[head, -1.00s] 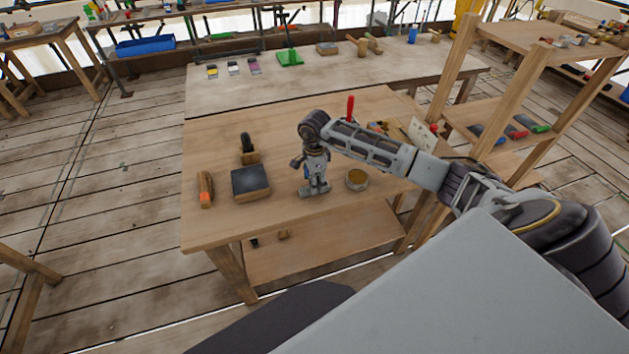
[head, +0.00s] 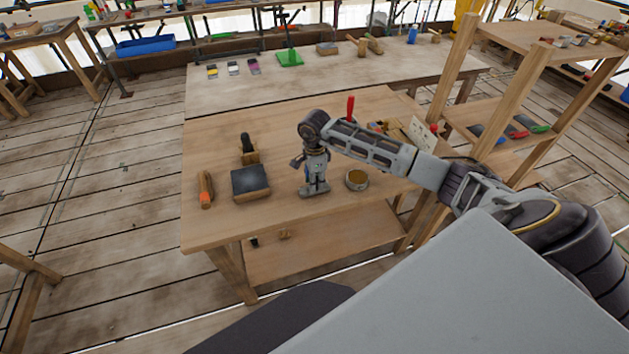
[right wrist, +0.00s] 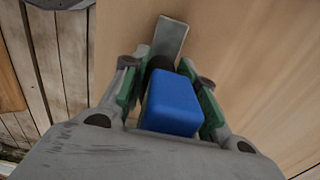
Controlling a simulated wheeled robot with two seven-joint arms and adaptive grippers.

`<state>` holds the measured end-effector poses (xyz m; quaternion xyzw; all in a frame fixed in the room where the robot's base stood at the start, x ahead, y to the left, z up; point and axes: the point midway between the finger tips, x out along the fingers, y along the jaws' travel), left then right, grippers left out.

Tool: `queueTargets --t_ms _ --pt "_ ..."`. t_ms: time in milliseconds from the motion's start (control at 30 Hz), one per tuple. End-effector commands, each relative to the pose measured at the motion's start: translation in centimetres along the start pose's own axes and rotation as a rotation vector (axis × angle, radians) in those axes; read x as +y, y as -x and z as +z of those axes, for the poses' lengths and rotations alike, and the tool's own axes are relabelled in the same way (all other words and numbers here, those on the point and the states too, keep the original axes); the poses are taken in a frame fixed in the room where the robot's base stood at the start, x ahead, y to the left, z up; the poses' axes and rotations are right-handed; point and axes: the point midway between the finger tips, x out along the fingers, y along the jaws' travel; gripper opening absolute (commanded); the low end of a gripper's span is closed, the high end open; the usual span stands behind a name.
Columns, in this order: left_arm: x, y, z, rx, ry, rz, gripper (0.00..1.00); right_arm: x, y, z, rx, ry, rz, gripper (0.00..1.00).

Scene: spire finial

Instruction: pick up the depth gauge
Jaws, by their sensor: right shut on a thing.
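The depth gauge (right wrist: 172,104) shows in the right wrist view as a blue block with a grey flat metal part (right wrist: 170,38) beyond it. My right gripper (right wrist: 164,88) is shut on it, with a green-padded finger against each side of the blue block. In the head view my right gripper (head: 315,187) points down at the middle of the near wooden table (head: 225,225) and hides most of the gauge. I cannot tell whether the gauge touches the tabletop. My left gripper is not in view.
A dark block with a wooden base (head: 251,183), an orange-handled tool (head: 206,189) and a black-knobbed tool (head: 248,148) lie left of the gripper. A round tin (head: 357,180) stands close on its right. A red-handled tool (head: 350,107) is behind.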

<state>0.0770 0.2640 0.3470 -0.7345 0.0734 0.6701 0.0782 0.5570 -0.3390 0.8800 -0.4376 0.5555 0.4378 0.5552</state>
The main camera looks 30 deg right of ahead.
Motion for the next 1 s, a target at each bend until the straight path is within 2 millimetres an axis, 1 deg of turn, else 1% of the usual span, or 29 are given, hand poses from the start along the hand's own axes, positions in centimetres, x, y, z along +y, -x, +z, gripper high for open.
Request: queueTargets --t_ms 167,267,700,833,1000 --pt "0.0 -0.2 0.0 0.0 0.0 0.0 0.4 -0.1 1.0 0.0 -0.001 0.001 -0.004 0.01" --pt "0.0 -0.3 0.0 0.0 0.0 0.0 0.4 -0.1 2.0 0.0 -0.001 0.001 -0.004 0.01" --pt "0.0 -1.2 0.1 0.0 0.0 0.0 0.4 -0.1 8.1 0.0 0.0 0.0 -0.003 0.01" --pt "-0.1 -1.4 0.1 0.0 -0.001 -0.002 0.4 -0.1 9.2 0.0 -0.001 0.0 -0.003 0.01" --pt "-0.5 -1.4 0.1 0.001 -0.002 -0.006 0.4 0.0 9.9 0.0 -0.001 0.0 -0.001 0.01"
